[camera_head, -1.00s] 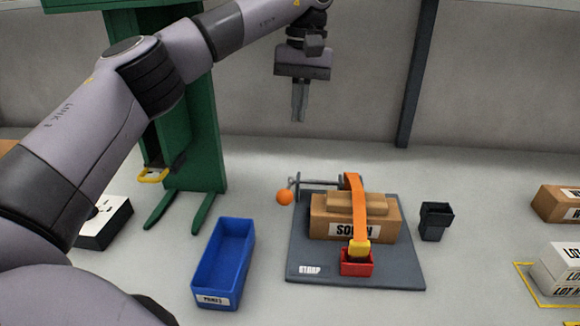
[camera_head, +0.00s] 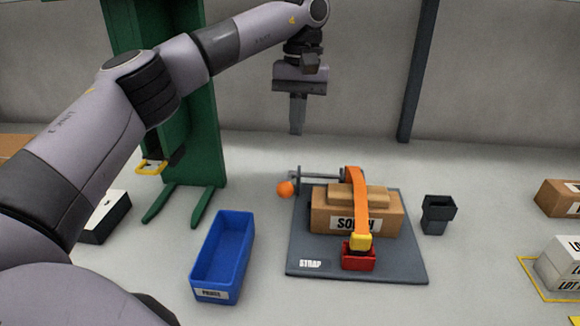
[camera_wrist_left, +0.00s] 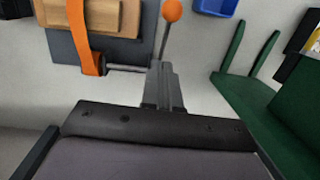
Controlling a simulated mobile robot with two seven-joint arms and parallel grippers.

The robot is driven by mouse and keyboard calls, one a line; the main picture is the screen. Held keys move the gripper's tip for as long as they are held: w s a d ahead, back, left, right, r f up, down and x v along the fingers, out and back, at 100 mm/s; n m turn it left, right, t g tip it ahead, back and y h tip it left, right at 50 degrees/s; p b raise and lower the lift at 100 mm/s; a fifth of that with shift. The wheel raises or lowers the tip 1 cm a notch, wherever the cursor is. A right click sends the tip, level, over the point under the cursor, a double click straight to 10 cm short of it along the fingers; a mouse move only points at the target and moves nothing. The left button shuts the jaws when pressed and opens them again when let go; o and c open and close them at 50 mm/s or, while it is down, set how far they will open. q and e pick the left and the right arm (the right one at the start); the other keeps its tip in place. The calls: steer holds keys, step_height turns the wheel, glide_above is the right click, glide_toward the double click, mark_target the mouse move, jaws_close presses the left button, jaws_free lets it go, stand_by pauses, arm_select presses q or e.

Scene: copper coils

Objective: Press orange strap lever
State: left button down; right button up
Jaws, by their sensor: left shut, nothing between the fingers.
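The lever's orange ball knob (camera_head: 286,188) sits at the left end of the grey rod (camera_head: 318,175) at the back of the dark strap mat (camera_head: 300,240). An orange strap (camera_head: 357,200) runs over a brown box (camera_head: 325,210) into a red buckle base (camera_head: 359,261) with a yellow piece. My left gripper (camera_head: 297,130) points down above and behind the knob, apart from it, shut and empty. In the left wrist view the shut fingers (camera_wrist_left: 162,72) lie just below the lever, with the orange knob (camera_wrist_left: 172,10) beyond them. My right gripper is not in view.
A blue bin (camera_head: 223,255) stands left of the mat and a dark cup (camera_head: 437,213) right of it. A green stand (camera_head: 195,130) with floor forks is at the left back. Boxes (camera_head: 560,265) stand at far right.

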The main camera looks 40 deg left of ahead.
arm_select(q)
steer(key=s+d+f, duration=0.1)
steer(key=s+f, duration=0.3)
steer(key=f, duration=0.3)
steer(key=shift+w, duration=0.1)
stand_by(0.4)
